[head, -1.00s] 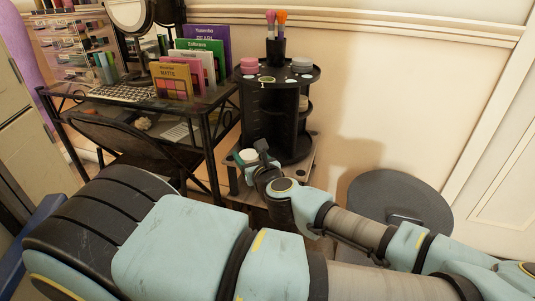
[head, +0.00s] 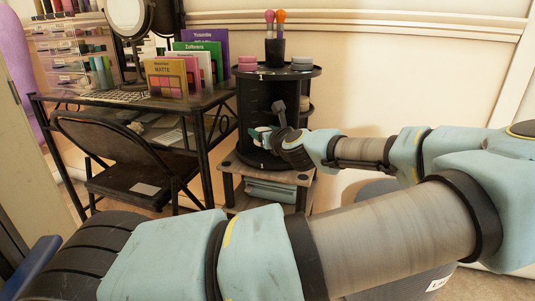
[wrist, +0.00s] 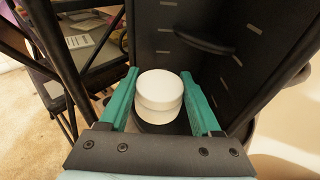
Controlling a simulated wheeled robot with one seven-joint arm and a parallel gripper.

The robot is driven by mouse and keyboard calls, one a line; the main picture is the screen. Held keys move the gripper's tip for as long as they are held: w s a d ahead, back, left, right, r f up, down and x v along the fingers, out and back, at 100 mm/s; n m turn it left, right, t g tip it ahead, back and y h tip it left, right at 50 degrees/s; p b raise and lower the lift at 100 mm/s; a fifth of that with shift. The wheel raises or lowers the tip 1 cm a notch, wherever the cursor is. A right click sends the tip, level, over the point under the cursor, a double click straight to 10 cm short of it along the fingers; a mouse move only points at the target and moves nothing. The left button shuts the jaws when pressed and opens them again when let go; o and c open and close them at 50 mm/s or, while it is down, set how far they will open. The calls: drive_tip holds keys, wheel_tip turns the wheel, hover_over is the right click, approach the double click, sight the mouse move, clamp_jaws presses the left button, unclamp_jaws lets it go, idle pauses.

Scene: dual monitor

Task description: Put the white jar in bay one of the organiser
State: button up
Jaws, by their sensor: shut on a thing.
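The organiser (head: 249,106) is a tall black round carousel with a "1" on its top rim and another on its base, both facing me. It also shows in the wrist view as dark walls with pale slot marks (wrist: 205,68). My gripper (head: 261,133) is at the organiser's open front bay, above its base. In the wrist view my gripper (wrist: 160,88) has its green fingers on both sides of the white jar (wrist: 159,84), shut on it. The jar looks upright, with a dark surface below it. I cannot tell whether it touches that surface. In the head view the jar is mostly hidden.
The organiser stands on a small low table (head: 225,163). A black desk (head: 205,100) with palettes and a mirror, and a folding chair (head: 95,140), are at left. Pink (head: 248,63) and grey (head: 302,63) jars and a brush cup (head: 274,50) sit on the organiser's top.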

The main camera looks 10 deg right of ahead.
sight(268, 159)
drive_tip(key=w, duration=0.1)
drive_tip(key=w+d, duration=0.1)
drive_tip(key=w, duration=0.1)
drive_tip(key=shift+w+d, duration=0.15)
drive_tip(key=shift+d, duration=0.2)
drive_tip(key=shift+f+b, duration=0.5)
drive_tip(key=shift+f, duration=0.3)
wheel_tip(268, 159, down, 5)
drive_tip(key=shift+b, duration=0.95)
drive_tip(key=shift+f, duration=0.3)
drive_tip(key=o, duration=1.4)
